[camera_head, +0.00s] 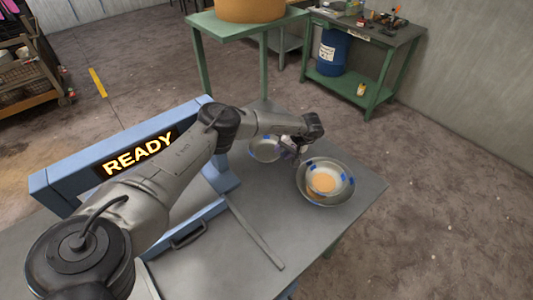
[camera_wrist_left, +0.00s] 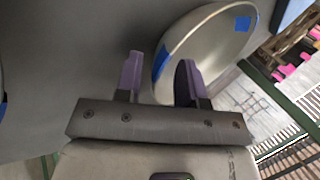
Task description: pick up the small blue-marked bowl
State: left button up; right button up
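In the head view a small metal bowl (camera_head: 263,152) with blue marks sits on the grey table, just left of my left gripper (camera_head: 289,150). A second bowl (camera_head: 340,181) with blue marks and orange contents sits inside a larger metal bowl (camera_head: 315,200) to the right. In the left wrist view my left gripper (camera_wrist_left: 160,78) has its two purple fingers apart. A bowl (camera_wrist_left: 210,45) with blue marks is close there, its near rim between the fingers in the picture. I cannot tell whether they touch it. My right gripper is not in view.
A green side table (camera_head: 205,20) and a green workbench (camera_head: 385,42) stand behind.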

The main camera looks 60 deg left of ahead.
pick_arm(q)
jog(key=shift+s+a+f, duration=0.15)
jog(key=shift+s+f, duration=0.05)
jog(key=shift+f, duration=0.1)
jog(key=shift+c, duration=0.5)
grip_shut()
